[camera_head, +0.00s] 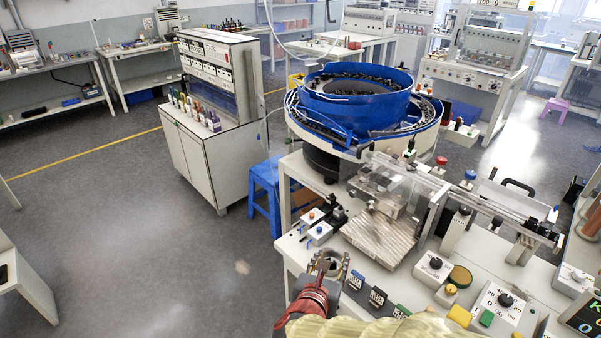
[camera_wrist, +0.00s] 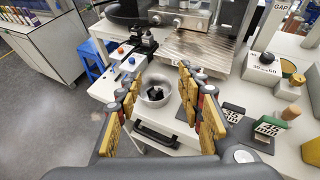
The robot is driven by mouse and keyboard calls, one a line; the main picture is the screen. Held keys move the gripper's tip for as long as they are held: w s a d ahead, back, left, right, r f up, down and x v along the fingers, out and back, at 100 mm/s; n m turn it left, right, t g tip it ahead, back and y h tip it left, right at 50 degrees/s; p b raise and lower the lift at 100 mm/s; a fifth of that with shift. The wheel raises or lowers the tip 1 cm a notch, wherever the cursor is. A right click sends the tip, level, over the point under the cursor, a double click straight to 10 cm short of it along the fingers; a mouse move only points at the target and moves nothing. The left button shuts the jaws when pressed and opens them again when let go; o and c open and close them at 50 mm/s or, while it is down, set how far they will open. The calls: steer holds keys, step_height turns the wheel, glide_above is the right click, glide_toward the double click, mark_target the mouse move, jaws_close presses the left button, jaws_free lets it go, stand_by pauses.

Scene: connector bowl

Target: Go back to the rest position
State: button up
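A round metal bowl (camera_wrist: 146,97) stands on the white table beyond and between the fingers. A small black piece (camera_wrist: 154,94), likely a connector, lies in the bowl. In the head view, my red and black gripper parts are at the bottom centre, close to the table's front edge. The bowl is partly hidden there, and the fingertips are hard to make out.
A ribbed metal plate (camera_head: 378,238) and clear guard lie right of the bowl. Button boxes (camera_head: 319,234) stand just behind it. A blue stool (camera_head: 262,190) is left of the table. Open floor (camera_head: 150,260) lies left.

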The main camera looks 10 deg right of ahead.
steer(key=s+a+f+n+g+y, duration=0.1)
steer(key=a+f+n+y, duration=0.45)
steer(key=a+n, duration=0.7)
steer(key=s+a+r+n+g+y, duration=0.2)
steer(key=s+a+n+g+y, duration=0.35)
steer(key=n, duration=1.15)
steer(key=s+d+r+n+g+h+p, duration=0.15)
steer(key=s+d+r+n, duration=0.35)
steer(key=s+d+n, duration=0.5)
steer(key=s+d+r+n+t+h+p, duration=0.1)
steer(key=s+d+r+n+h, duration=0.1)
steer(key=d+r, duration=0.8)
steer(key=s+d+h, duration=0.1)
steer(key=d, duration=0.2)
steer(key=shift+r, duration=0.35)
